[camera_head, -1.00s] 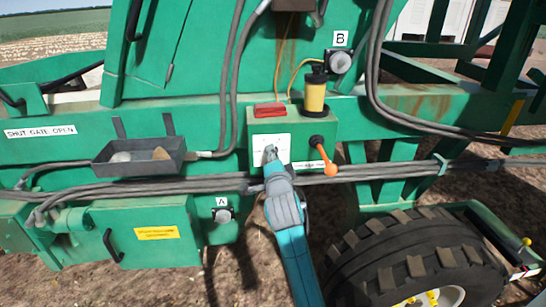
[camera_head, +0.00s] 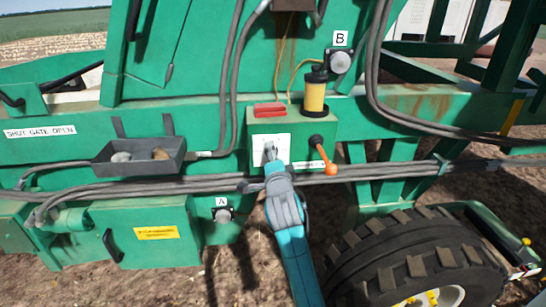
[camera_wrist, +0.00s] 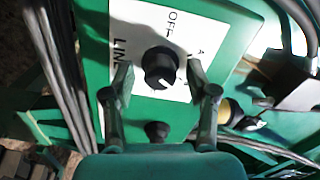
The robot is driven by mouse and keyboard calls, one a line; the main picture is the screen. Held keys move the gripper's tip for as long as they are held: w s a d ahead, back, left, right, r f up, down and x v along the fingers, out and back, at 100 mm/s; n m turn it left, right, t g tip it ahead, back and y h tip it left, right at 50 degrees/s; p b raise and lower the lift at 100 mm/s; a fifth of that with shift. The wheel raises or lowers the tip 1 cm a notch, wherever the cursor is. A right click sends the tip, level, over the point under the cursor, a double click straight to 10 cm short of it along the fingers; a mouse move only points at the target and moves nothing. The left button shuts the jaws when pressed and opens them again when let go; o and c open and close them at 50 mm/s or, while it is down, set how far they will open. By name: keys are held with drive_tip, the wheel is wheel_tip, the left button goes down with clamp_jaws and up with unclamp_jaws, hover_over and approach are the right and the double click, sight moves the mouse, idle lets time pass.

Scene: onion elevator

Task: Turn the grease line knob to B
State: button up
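The grease line knob (camera_wrist: 161,67) is a round black knob with a white mark at its lower right edge in the wrist view. It sits on a white label plate (camera_wrist: 137,23) printed with OFF, LINE and an A; no B is readable on it. The plate also shows in the head view (camera_head: 260,141) on a green box, where my gripper (camera_head: 270,153) covers the knob. In the wrist view my gripper (camera_wrist: 161,82) is open, one finger on each side of the knob with visible gaps.
An orange-handled lever (camera_head: 324,158) is right of the plate. A yellow container with a black cap (camera_head: 315,92) and a red block (camera_head: 269,110) stand on the box. Hoses (camera_head: 180,187) run below it. Separate A (camera_head: 222,215) and B (camera_head: 340,61) fittings are on the machine.

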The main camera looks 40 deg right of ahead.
drive_tip(key=v, duration=1.2)
idle(0.5)
